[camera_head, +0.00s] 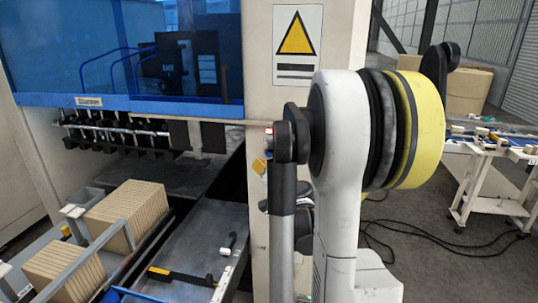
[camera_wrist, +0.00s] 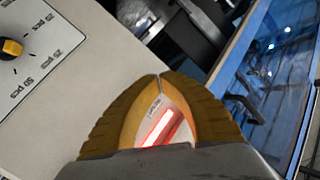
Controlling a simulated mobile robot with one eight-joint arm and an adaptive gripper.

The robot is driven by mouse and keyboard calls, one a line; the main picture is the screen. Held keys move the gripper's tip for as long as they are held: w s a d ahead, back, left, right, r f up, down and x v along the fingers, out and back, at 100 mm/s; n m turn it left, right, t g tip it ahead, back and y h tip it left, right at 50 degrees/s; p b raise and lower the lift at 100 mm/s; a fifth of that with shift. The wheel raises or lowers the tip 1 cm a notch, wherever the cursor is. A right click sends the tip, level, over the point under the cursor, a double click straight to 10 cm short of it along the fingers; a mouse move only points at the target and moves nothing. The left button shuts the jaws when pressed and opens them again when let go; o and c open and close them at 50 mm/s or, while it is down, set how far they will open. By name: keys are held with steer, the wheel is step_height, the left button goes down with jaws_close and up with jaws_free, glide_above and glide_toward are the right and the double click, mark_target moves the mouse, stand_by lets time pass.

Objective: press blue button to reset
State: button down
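In the wrist view my gripper (camera_wrist: 160,76) has two orange-yellow fingers with their tips together, and nothing shows held at the tips. It is in front of the pale machine face. A white piece with a glowing red strip (camera_wrist: 162,128) shows in the gap between the fingers; I cannot tell how far behind them it lies. No blue button can be made out in either view. In the head view my arm covers part of the machine's pale column (camera_head: 258,85), and the gripper is mostly hidden.
A dial with a yellow knob (camera_wrist: 12,47) and "pcs" marks is at the wrist view's left. A blue window (camera_wrist: 275,85) is at the right. In the head view, stacked brown cartons (camera_head: 125,210) stand lower left and a white cart (camera_head: 490,170) stands right.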

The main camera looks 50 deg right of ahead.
mark_target(269, 153)
steer(key=shift+w+d, duration=0.35)
steer(key=shift+d, duration=0.35)
steer(key=shift+w+d, duration=0.4)
steer(key=shift+d, duration=0.3)
steer(key=shift+w+d, duration=0.35)
steer(key=shift+d, duration=0.35)
steer(key=shift+d+b, duration=0.1)
steer(key=shift+b, duration=0.2)
steer(key=shift+w+d, duration=0.2)
steer(key=shift+d, duration=0.05)
steer(key=shift+w+d+b, duration=0.3)
steer(key=shift+d, duration=0.25)
stand_by(0.4)
stand_by(0.3)
steer(key=shift+s+a, duration=0.5)
steer(key=shift+a, duration=0.4)
